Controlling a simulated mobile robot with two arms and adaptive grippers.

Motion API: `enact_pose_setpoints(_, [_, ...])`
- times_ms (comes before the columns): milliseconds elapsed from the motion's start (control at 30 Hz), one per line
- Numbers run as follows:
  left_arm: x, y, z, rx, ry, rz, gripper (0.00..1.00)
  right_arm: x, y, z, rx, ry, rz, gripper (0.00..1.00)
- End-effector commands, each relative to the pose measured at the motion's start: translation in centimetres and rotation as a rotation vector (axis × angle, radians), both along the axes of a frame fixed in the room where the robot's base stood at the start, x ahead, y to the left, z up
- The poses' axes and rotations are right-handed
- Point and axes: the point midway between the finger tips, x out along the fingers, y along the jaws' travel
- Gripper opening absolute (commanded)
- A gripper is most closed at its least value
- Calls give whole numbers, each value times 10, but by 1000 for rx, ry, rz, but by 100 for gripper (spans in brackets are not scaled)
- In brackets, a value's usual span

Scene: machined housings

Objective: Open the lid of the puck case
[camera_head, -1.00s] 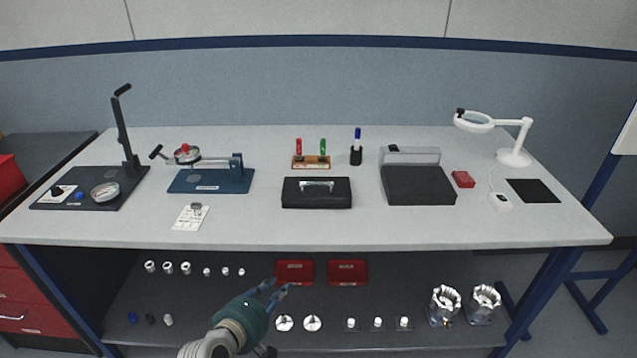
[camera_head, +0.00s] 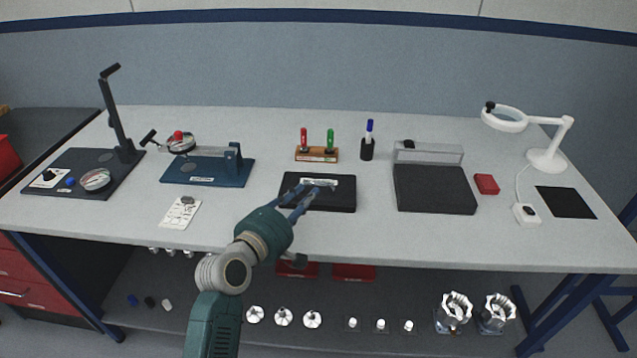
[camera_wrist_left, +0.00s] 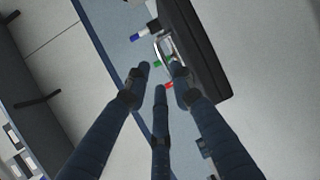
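The puck case, a flat black box (camera_head: 342,200) with a pale silver handle or plate (camera_head: 318,182) on it, lies shut near the front middle of the table. It also shows as a dark box in the left wrist view (camera_wrist_left: 205,62), with a silver loop (camera_wrist_left: 166,42) at its side. My left gripper (camera_head: 308,192) reaches over the case from the front, its fingers covering part of the left side. In the left wrist view its three dark fingers (camera_wrist_left: 160,76) are spread and empty, close to the loop. Contact cannot be told. My right gripper is not in view.
A wooden stand (camera_head: 317,155) with red and green items and a pen cup (camera_head: 367,149) stand behind the case. A grey-black device (camera_head: 435,190) is to its right, a blue clamp fixture (camera_head: 210,172) to its left. The tabletop between them is clear.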

Motion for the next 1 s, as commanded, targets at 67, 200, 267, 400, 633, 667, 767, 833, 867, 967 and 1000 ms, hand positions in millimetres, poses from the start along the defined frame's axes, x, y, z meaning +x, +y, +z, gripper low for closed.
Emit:
enact_pose_setpoints(67, [16, -7, -1, -1, 0, -2, 23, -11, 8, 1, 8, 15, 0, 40])
enact_pose_setpoints(200, [38, -17, -6, 0, 0, -2, 23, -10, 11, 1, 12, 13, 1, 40])
enact_pose_setpoints(267, [45, -19, -8, 0, -1, -1, 23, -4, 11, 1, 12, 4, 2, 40])
enact_pose_setpoints(400, [56, -24, -10, 1, 0, 0, 23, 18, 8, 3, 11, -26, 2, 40])
enact_pose_setpoints(633, [60, -26, -11, 1, 1, 0, 23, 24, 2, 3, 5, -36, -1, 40])
enact_pose_setpoints(667, [60, -26, -11, 1, 0, 0, 23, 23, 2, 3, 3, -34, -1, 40])
enact_pose_setpoints(767, [59, -26, -11, 1, 0, 0, 21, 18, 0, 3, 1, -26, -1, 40])
enact_pose_setpoints(833, [59, -26, -11, 1, 0, 0, 7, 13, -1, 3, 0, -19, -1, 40])
enact_pose_setpoints(867, [59, -26, -11, 1, 0, 0, 1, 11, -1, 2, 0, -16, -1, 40])
enact_pose_setpoints(967, [59, -26, -11, 1, 1, 0, 0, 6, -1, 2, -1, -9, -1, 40])
enact_pose_setpoints(1000, [59, -25, -12, 1, 1, 0, 0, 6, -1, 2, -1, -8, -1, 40])
